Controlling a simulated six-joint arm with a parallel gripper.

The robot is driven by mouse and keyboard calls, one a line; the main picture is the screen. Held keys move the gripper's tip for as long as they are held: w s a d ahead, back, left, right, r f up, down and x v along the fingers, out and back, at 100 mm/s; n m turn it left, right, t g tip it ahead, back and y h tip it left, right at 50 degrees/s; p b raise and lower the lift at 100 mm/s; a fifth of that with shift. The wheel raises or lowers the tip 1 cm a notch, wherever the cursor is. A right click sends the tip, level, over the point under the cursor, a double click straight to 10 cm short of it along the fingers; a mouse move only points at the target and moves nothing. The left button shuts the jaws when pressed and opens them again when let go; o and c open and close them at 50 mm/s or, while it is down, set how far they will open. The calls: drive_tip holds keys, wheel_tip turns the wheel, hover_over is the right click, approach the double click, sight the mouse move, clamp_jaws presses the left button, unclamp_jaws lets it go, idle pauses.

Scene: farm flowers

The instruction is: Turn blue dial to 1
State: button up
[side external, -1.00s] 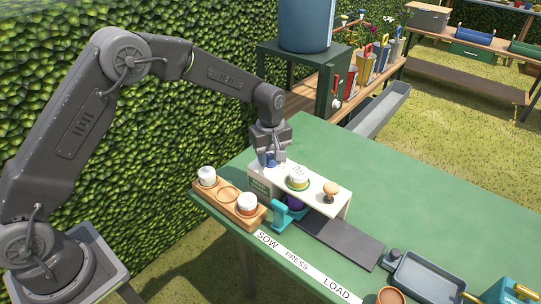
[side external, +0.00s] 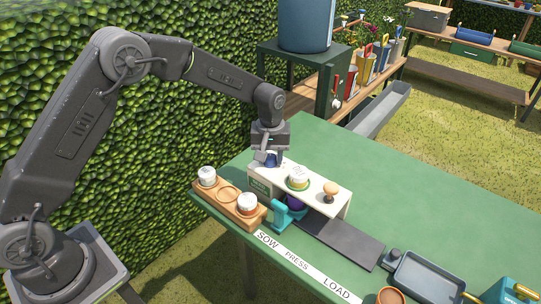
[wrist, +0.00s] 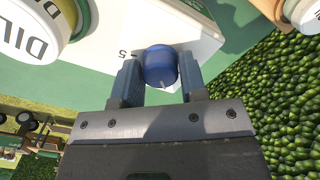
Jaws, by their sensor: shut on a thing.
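The blue dial (wrist: 160,66) is a round knob on top of a white machine housing (side external: 318,180). In the wrist view it sits between the two fingers of my gripper (wrist: 160,80), with a small light pointer mark on its near edge. A "-5" mark shows on the white surface just left of the dial; no 1 mark is legible. In the side view my gripper (side external: 267,158) points down onto the left end of the housing and mostly hides the dial. My gripper is shut on the dial.
A round labelled cap (side external: 298,178) and an orange knob (side external: 331,189) stand on the housing. A wooden rack (side external: 217,207) with white jars is at its left. A teal lever (side external: 282,214) is in front. The green table (side external: 420,190) is clear at the back right.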

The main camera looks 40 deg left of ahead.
sight(270, 156)
drive_tip(key=o, duration=0.9)
wheel_tip(270, 156, up, 14)
drive_tip(key=shift+f, duration=0.1)
idle(0.4)
